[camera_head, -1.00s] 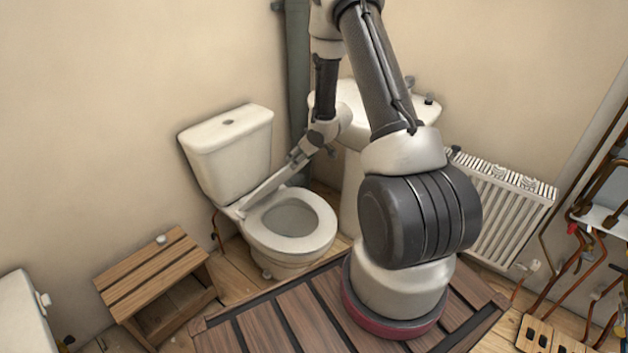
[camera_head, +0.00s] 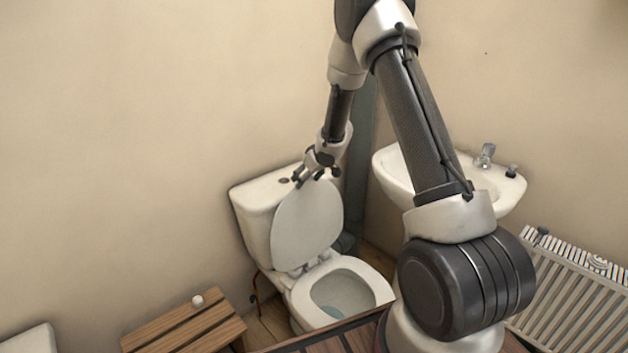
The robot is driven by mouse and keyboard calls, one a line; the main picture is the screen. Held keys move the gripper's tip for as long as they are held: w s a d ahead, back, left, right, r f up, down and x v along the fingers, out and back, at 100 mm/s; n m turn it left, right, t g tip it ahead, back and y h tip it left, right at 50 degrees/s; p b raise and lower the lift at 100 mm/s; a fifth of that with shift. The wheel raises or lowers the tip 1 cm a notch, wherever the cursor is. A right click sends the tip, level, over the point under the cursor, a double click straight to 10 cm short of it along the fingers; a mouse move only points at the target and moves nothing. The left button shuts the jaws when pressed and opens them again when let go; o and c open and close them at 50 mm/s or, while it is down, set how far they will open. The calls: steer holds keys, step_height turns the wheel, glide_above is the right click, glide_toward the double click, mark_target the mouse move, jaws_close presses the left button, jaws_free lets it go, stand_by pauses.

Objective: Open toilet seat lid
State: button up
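The toilet lid (camera_head: 306,228) stands raised, leaning back near the cistern (camera_head: 252,205). The toilet seat (camera_head: 380,287) lies down on the bowl, and the bowl's opening (camera_head: 343,293) is uncovered. My gripper (camera_head: 305,182) is above the lid's upper edge, in front of the cistern top, with its fingers spread. I cannot tell whether a finger touches the lid. Nothing shows held between the fingers.
A white washbasin (camera_head: 395,178) with a tap (camera_head: 485,155) is on the right, partly behind my arm. A radiator (camera_head: 575,295) is at the far right. A wooden step stool (camera_head: 190,325) stands at the lower left.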

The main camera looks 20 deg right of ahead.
steer(key=shift+w+a, duration=0.25)
steer(key=shift+w, duration=0.25)
steer(key=o, duration=1.5)
steer(key=shift+c, duration=0.2)
steer(key=v, duration=1.2)
